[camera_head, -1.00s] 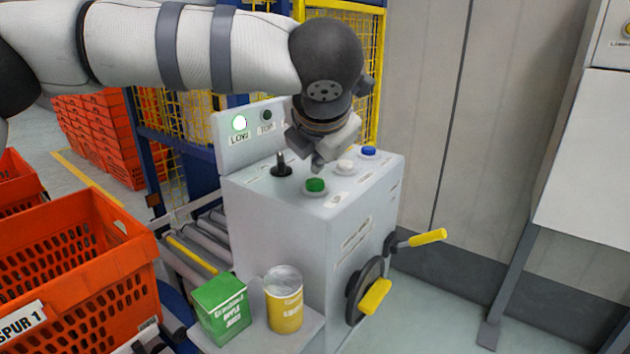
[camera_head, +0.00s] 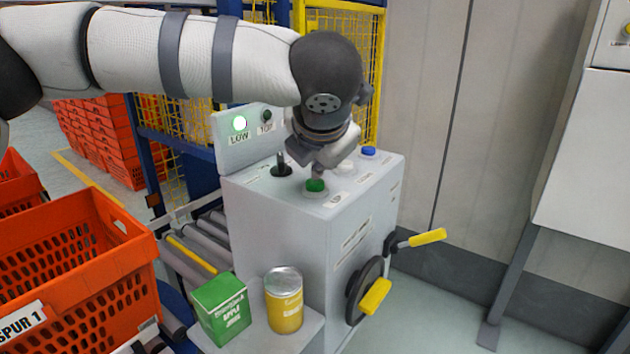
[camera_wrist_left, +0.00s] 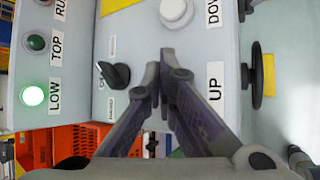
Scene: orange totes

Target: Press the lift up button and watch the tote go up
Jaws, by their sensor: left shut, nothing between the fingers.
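The grey control box (camera_head: 290,225) has a green button (camera_head: 315,186) on its top, beside the UP label (camera_wrist_left: 215,90) seen in the left wrist view. My left gripper (camera_head: 318,174) is shut and empty, pointing down with its fingertips right at the green button; I cannot tell whether they touch it. In the left wrist view the shut fingertips (camera_wrist_left: 163,60) hide that button. The LOW lamp (camera_head: 239,123) is lit and the TOP lamp (camera_head: 266,115) is dark. An orange tote (camera_head: 75,250) marked SPUR 1 stands at left. My right gripper is not in view.
A white button (camera_head: 345,166), a blue button (camera_head: 369,151) and a black selector switch (camera_head: 281,168) are close by on the box. A green carton (camera_head: 222,308) and yellow can (camera_head: 284,303) stand on a front shelf. A yellow-handled crank (camera_head: 375,296) sticks out at right.

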